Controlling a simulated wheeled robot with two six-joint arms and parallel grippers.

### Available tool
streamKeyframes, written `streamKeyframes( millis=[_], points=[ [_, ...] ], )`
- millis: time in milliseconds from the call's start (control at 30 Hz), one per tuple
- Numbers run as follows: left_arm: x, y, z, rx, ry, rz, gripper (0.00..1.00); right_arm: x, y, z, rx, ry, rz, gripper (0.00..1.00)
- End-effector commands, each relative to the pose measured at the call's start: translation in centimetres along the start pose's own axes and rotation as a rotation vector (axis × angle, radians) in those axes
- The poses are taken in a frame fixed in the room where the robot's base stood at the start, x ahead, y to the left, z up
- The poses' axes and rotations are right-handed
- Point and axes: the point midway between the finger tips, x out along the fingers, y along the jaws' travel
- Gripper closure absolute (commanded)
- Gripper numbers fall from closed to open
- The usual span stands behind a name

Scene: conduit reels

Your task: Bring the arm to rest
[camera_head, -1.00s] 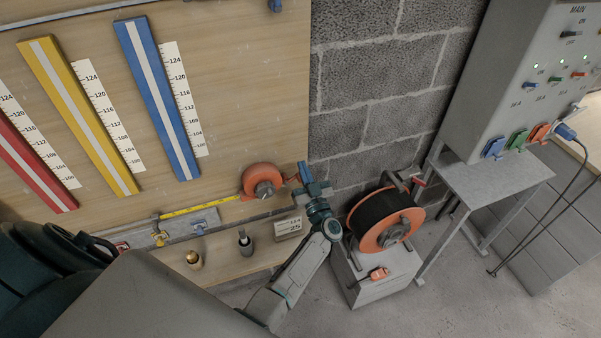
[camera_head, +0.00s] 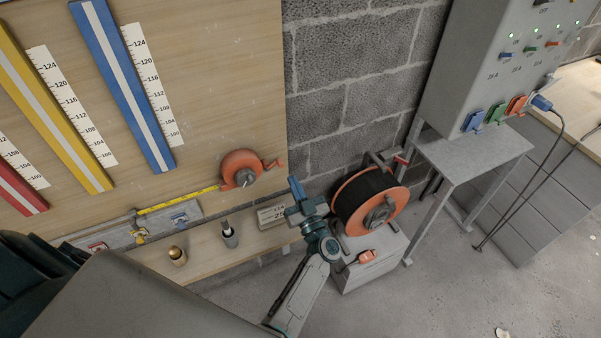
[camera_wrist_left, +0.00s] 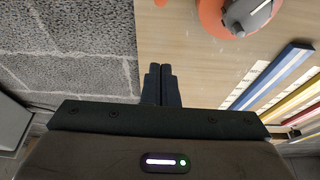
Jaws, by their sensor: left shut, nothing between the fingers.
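My left gripper (camera_head: 294,188) shows in the head view, its arm rising from the bottom edge. It is shut and empty, its fingers pointing up in the picture, between the orange tape reel (camera_head: 240,168) and the large cable reel (camera_head: 370,200). It appears apart from both, though the gap in depth is hard to judge. In the left wrist view the two dark fingers (camera_wrist_left: 162,86) are together with nothing between them, before the board and block wall. My right gripper is not in view.
A wooden ledge (camera_head: 215,255) holds a brass fitting (camera_head: 178,256), a grey fitting (camera_head: 229,235) and a labelled block (camera_head: 271,214). The cable reel stands on a pale box (camera_head: 370,270). A metal stand (camera_head: 475,150) and electrical cabinet (camera_head: 490,60) are at right. The floor (camera_head: 430,295) is largely clear.

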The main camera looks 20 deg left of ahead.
Motion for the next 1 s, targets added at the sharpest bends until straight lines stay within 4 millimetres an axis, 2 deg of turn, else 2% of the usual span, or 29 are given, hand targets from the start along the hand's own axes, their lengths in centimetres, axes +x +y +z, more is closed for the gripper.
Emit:
streamKeyframes(
  millis=[167, 267, 367, 467, 500, 567, 700, 767, 867, 1000],
  points=[
    [0.0, 0.0, 0.0, 0.000, 0.000, 0.001, 1.00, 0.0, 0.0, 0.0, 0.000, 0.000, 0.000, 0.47],
    [-0.4, 0.2, 0.9, 0.006, -0.009, 0.036, 1.00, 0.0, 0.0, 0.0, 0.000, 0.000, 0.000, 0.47],
    [-2.1, 0.7, 4.1, 0.022, -0.045, 0.159, 1.00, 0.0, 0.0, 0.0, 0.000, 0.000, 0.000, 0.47],
    [-5.5, 0.9, 9.5, 0.046, -0.136, 0.350, 1.00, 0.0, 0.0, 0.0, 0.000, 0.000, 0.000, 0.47],
    [-7.3, 0.7, 12.0, 0.058, -0.189, 0.429, 1.00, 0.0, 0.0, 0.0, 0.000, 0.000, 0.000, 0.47],
    [-10.0, 0.0, 15.7, 0.076, -0.277, 0.538, 1.00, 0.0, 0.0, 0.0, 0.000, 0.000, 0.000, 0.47],
    [-16.7, -3.5, 23.4, 0.129, -0.508, 0.729, 1.00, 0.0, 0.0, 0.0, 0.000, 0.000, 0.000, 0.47],
    [-19.6, -5.7, 26.3, 0.156, -0.614, 0.787, 1.00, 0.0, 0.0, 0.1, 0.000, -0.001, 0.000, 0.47],
    [-24.4, -10.1, 30.5, 0.208, -0.795, 0.859, 1.00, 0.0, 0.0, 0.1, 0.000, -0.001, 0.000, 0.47],
    [-30.7, -17.5, 35.1, 0.295, -1.052, 0.909, 1.00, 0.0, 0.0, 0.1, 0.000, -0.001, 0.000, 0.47]
  ],
)
